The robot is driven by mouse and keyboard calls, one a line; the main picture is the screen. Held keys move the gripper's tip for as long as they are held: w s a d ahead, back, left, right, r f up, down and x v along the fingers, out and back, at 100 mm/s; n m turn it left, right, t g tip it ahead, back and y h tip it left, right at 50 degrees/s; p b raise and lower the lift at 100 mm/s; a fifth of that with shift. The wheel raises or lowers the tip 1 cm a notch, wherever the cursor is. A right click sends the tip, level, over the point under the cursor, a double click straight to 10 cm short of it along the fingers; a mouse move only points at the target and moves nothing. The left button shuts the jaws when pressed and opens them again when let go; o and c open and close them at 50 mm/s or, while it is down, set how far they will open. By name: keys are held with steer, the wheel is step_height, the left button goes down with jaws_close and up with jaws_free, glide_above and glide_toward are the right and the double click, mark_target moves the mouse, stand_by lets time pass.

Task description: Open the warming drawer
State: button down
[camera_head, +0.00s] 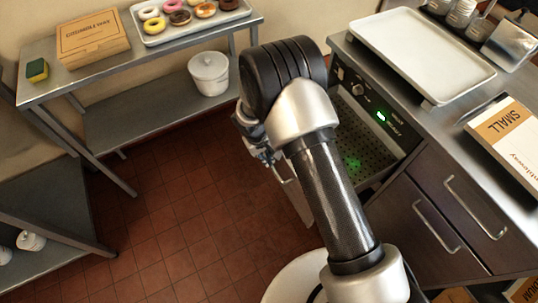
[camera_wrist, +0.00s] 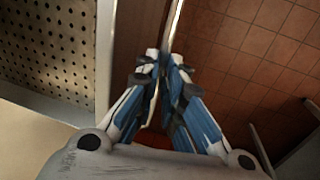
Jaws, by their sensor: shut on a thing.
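The warming drawer stands pulled out below its control panel (camera_head: 385,115), which has a knob and a green display. Its perforated floor (camera_head: 352,152) shows behind my arm, and its perforated inside (camera_wrist: 45,50) fills the left of the wrist view. The dark drawer front (camera_wrist: 125,60) runs beside it. My gripper (camera_wrist: 163,62) is shut on the drawer's metal handle (camera_wrist: 175,25), a slim bar passing between the blue-and-white fingers. In the head view my arm hides much of the drawer and most of the gripper.
A white tray (camera_head: 410,52) and a box marked SMALL (camera_head: 505,130) lie on the counter above. Closed drawers with bar handles (camera_head: 436,226) are at right. A steel shelf (camera_head: 160,100) with a white pot (camera_head: 209,74) stands opposite. Tiled floor (camera_head: 180,215) between is clear.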

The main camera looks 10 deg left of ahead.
steer(key=c, duration=1.7)
jaws_free()
steer(key=shift+r, duration=0.15)
steer(key=r, duration=0.3)
steer(key=s+a+r, duration=0.1)
steer(key=r, duration=0.3)
steer(key=a+r, duration=0.1)
steer(key=r, duration=0.3)
steer(key=shift+s+r, duration=0.2)
steer(key=shift+r, duration=0.05)
